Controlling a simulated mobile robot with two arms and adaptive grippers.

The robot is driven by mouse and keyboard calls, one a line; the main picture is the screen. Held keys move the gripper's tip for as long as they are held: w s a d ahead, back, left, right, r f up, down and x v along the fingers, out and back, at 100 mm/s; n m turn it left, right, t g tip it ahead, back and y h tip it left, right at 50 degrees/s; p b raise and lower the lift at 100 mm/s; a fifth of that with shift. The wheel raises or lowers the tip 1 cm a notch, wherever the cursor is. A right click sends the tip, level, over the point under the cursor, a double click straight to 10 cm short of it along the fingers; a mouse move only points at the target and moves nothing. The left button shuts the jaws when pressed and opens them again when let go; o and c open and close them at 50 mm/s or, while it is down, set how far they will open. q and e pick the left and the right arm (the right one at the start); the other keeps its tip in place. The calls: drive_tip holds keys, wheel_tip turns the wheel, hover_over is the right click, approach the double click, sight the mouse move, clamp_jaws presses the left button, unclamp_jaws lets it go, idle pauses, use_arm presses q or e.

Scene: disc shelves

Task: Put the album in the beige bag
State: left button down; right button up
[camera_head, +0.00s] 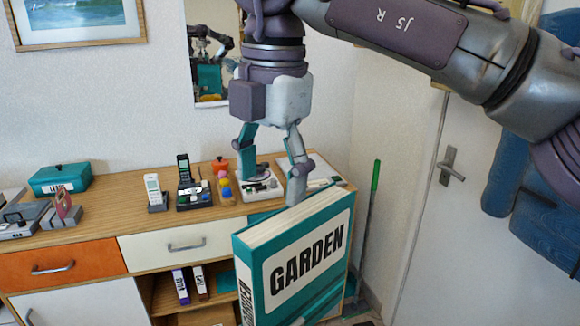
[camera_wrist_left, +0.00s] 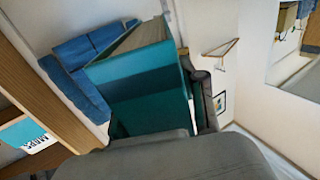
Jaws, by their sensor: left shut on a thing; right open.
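A large teal album (camera_head: 306,255) with the word GARDEN on a white label stands upright and a little turned, close to me in the head view. My left gripper (camera_wrist_left: 200,95) is shut on the album. One dark finger lies along its right side and the other is hidden; I cannot make out this gripper in the head view. My right gripper (camera_head: 271,183) is open, pointing down behind the album near the cabinet top. I cannot make out a beige bag.
A wooden cabinet (camera_head: 112,195) with an orange drawer (camera_head: 90,262) stands along the wall. Phones (camera_head: 154,192), a teal box (camera_head: 60,178) and other small things stand on it. Dark-spined items stand on its shelf. A white door (camera_head: 420,240) is at right.

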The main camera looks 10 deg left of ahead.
sight(299, 240)
use_arm(q)
drive_tip(key=shift+r, duration=0.25)
use_arm(e)
drive_tip(key=shift+d+r+m+t+h, duration=0.2)
drive_tip(key=shift+d+m+h, duration=0.2)
drive_tip(key=shift+d, duration=0.2)
drive_tip(key=shift+d+r+m+t+h, duration=0.15)
drive_tip(key=shift+d+m+h, duration=0.2)
drive_tip(key=shift+d, duration=0.2)
drive_tip(key=shift+d+f, duration=0.15)
drive_tip(key=shift+f, duration=0.15)
drive_tip(key=f, duration=0.3)
drive_tip(key=w+f, duration=0.1)
drive_tip(key=f, duration=0.3)
drive_tip(key=d+f, duration=0.1)
drive_tip(key=f, duration=0.3)
drive_tip(key=shift+w, duration=0.25)
use_arm(q)
drive_tip(key=shift+d, duration=0.1)
use_arm(e)
drive_tip(key=shift+a, duration=0.1)
clamp_jaws()
use_arm(q)
drive_tip(key=c, duration=0.9)
unclamp_jaws()
use_arm(e)
drive_tip(key=shift+r, duration=0.1)
use_arm(q)
drive_tip(key=o, duration=0.3)
drive_tip(key=shift+f, duration=0.1)
